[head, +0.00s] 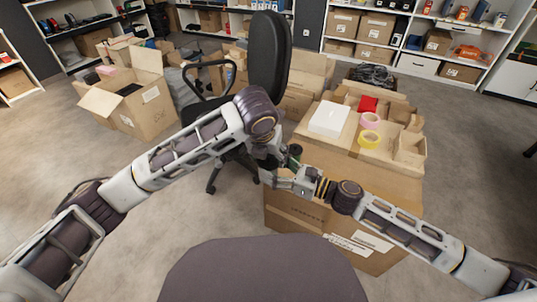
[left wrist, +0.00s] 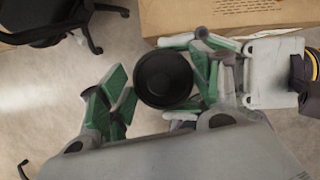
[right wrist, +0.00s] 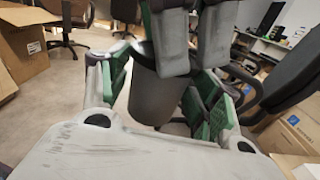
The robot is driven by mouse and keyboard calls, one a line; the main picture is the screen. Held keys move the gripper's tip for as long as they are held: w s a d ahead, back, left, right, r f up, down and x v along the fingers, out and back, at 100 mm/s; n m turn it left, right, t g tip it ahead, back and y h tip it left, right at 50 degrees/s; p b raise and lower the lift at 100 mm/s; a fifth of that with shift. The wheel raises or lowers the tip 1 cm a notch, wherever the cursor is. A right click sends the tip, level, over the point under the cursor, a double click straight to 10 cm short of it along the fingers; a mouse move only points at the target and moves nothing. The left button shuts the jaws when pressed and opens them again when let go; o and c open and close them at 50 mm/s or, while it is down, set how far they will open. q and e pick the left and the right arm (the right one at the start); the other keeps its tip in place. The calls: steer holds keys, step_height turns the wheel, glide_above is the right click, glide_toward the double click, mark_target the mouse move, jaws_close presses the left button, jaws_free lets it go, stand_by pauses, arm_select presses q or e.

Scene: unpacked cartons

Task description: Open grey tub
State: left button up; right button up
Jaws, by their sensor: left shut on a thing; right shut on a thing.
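The grey tub (right wrist: 152,100) is held in the air between my grippers, its side showing in the right wrist view. Its round black lid (left wrist: 165,77) faces up in the left wrist view and appears to sit on the tub. My left gripper (left wrist: 160,84) reaches down from above and is shut at the lid; its fingers also show in the right wrist view (right wrist: 188,45). My right gripper (right wrist: 162,92) comes in from the side and is shut around the tub's body. In the head view the grippers hide most of the tub.
A black office chair (head: 268,55) stands close behind my left arm. Open cartons (head: 130,105) are at the left; floor is clear front left.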

arm_select(q)
steer(key=shift+r, duration=0.3)
steer(key=shift+r, duration=0.15)
steer(key=shift+c, duration=0.3)
steer(key=shift+r, duration=0.2)
jaws_close()
steer(key=shift+r, duration=0.15)
steer(key=shift+r, duration=0.25)
steer(key=shift+r, duration=0.1)
